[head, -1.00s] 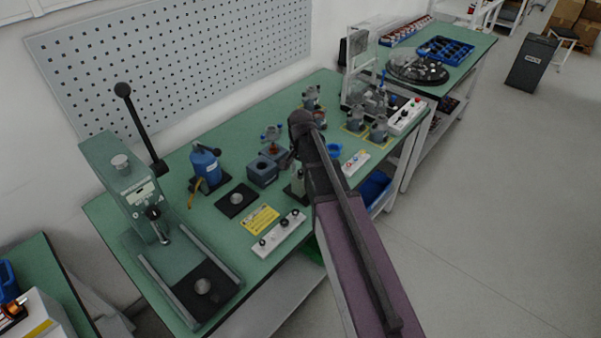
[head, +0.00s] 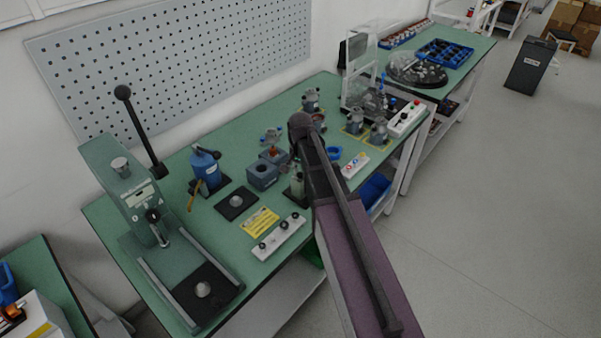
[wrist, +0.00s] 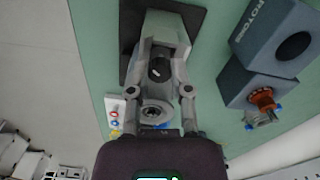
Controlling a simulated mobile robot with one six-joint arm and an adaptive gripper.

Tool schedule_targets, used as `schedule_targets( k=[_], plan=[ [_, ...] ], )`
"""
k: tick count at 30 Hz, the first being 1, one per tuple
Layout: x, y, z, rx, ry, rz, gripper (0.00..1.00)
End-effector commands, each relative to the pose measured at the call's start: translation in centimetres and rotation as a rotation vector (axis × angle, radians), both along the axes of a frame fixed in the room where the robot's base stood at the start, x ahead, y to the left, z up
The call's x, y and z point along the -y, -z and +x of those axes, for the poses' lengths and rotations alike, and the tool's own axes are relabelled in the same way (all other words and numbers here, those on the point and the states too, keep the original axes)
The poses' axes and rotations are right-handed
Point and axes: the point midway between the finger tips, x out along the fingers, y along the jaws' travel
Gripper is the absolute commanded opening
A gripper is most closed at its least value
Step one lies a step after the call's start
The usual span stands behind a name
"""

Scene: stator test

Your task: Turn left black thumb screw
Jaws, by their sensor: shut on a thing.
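In the wrist view, a grey fixture (wrist: 166,30) stands on a black base plate (wrist: 192,14). A black thumb screw (wrist: 160,70) with a small white mark sits at its near end. My gripper (wrist: 163,62) has one finger on each side of the screw and is shut on it. The fingertips partly cover the fixture's near end, so the exact contact is hard to see. In the head view, the fixture (head: 297,186) is largely hidden by my arm. I cannot make out a second black thumb screw on it.
Blue-grey blocks (head: 262,175) stand close left of the fixture in the head view. A white button panel (head: 279,236) lies nearer the front edge. A green press (head: 135,190) stands at the left end. A blue ring (head: 333,153) lies right of my arm.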

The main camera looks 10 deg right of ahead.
Motion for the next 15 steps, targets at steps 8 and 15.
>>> schedule_targets(
  k=[8,15],
  plan=[
    [0.04,0.01,0.02,0.000,-0.139,-0.002,0.00],
    [0.03,0.02,0.02,0.000,-0.324,-0.002,0.00]
  ],
)
